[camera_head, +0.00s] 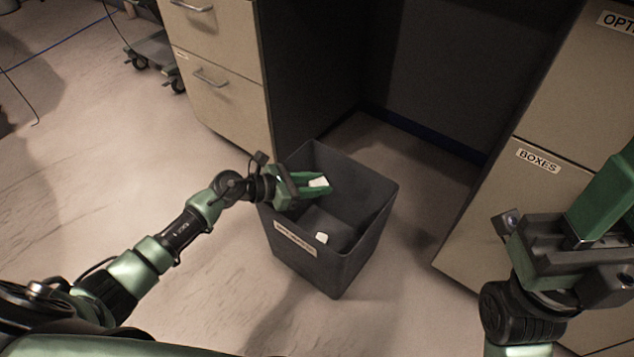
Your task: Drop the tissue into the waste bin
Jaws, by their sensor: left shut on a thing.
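The waste bin (302,268) is a dark grey, square, open-topped bin standing upright on the floor in the middle of the view, with a pale label on its front. My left gripper (309,186) is over the bin's opening, near its left rim. Its green fingers are shut on a small white tissue (318,182), which shows at the fingertips. Another small white piece (321,238) lies inside the bin. My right gripper (607,190) is at the right edge, well away from the bin; its fingers are partly cut off by the frame.
A beige drawer cabinet (225,105) with metal handles stands behind the bin to the left. A beige cabinet with a "BOXES" label (538,160) stands to the right. A wheeled base (155,55) is at the upper left. The floor left of the bin is clear.

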